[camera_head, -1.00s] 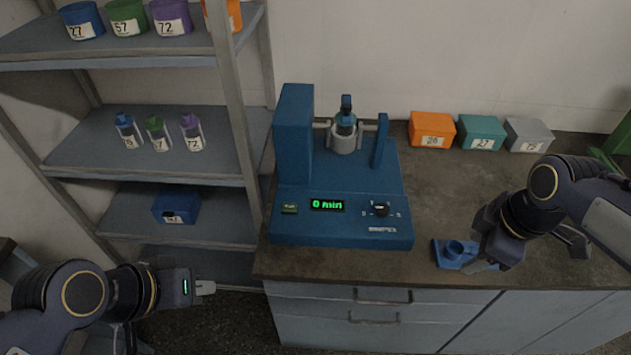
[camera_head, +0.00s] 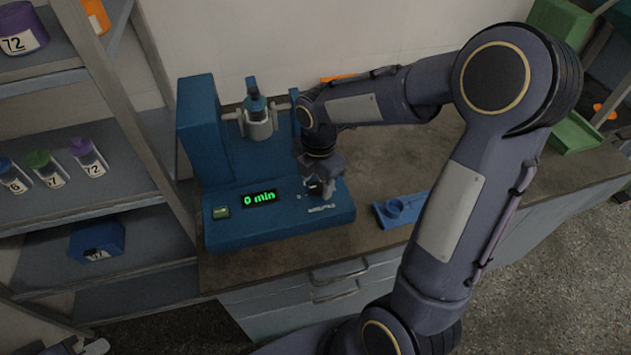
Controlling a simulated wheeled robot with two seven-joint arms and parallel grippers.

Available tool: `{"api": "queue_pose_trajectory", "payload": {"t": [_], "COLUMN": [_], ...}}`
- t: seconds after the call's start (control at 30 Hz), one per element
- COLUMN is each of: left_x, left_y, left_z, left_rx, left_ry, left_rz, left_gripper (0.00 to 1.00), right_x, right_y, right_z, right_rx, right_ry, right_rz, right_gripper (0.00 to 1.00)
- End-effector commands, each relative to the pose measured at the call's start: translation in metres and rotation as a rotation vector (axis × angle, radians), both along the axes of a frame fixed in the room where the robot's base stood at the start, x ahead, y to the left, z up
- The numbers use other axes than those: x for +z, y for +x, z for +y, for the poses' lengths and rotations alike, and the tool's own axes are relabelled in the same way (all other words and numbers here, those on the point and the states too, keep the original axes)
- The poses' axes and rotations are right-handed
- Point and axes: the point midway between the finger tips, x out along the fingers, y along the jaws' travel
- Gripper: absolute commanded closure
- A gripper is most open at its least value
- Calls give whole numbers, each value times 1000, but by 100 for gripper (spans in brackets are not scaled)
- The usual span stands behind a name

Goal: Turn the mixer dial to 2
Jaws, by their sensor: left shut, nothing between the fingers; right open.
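The blue mixer (camera_head: 280,222) stands on the bench with its display (camera_head: 259,198) reading "0 min" in green. A bottle with a blue cap (camera_head: 254,100) sits in its holder at the back. My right gripper (camera_head: 322,196) is open and pointed down over the right part of the front panel, at the dial. The gripper covers the dial, so its setting and any contact cannot be seen. My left gripper (camera_head: 88,347) is shut and empty at the bottom left edge, away from the mixer and only partly in view.
A blue fixture (camera_head: 392,211) lies on the bench right of the mixer, near my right arm. Shelves with small bottles (camera_head: 88,156) and a blue box (camera_head: 97,241) stand at left. A green bin (camera_head: 575,133) is at the far right. My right arm hides much of the bench.

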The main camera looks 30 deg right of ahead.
Motion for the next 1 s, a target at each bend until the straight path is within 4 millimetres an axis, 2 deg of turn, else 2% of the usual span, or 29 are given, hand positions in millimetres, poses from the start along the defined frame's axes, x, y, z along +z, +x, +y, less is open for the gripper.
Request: {"api": "queue_pose_trajectory", "payload": {"t": [0.1, 0.37, 0.7, 1.0], "left_x": [0, 0, 0, -1], "left_y": [0, 0, 0, 0], "left_z": [0, 0, 0, 0], "left_rx": [0, 0, 0, 0], "left_ry": [0, 0, 0, 0], "left_rz": [0, 0, 0, 0], "left_gripper": [100, 100, 100, 100], "right_x": [-7, -8, -7, -7], "right_y": [0, 0, 0, 0], "right_z": [0, 0, 0, 0], "right_rx": [0, -1, -1, -37], "right_ry": [0, 0, 0, 1], "right_rz": [0, -1, -1, -2], "right_gripper": [48, 48, 92, 92]}}
